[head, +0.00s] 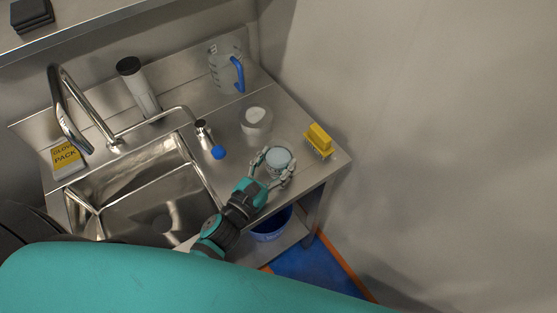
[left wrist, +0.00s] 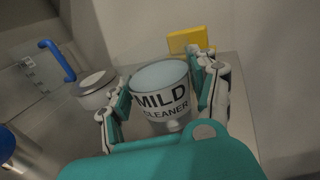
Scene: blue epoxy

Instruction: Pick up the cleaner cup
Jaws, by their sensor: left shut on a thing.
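The cleaner cup (head: 279,158) is a small white cup with a pale blue top, at the right end of the steel counter. In the left wrist view the cup (left wrist: 160,92) reads "MILD CLEANER" and looks upright. My left gripper (head: 271,164) has its fingers on both sides of the cup; in the left wrist view the gripper (left wrist: 163,98) is shut on it. Whether the cup's base touches the counter is hidden. My right gripper does not show.
A yellow brush (head: 319,139) stands just right of the cup. A grey-white round container (head: 256,121) and a clear jug with blue handle (head: 226,69) are behind. The sink (head: 150,190) with its faucet lies left. A blue bucket (head: 271,228) sits below the counter.

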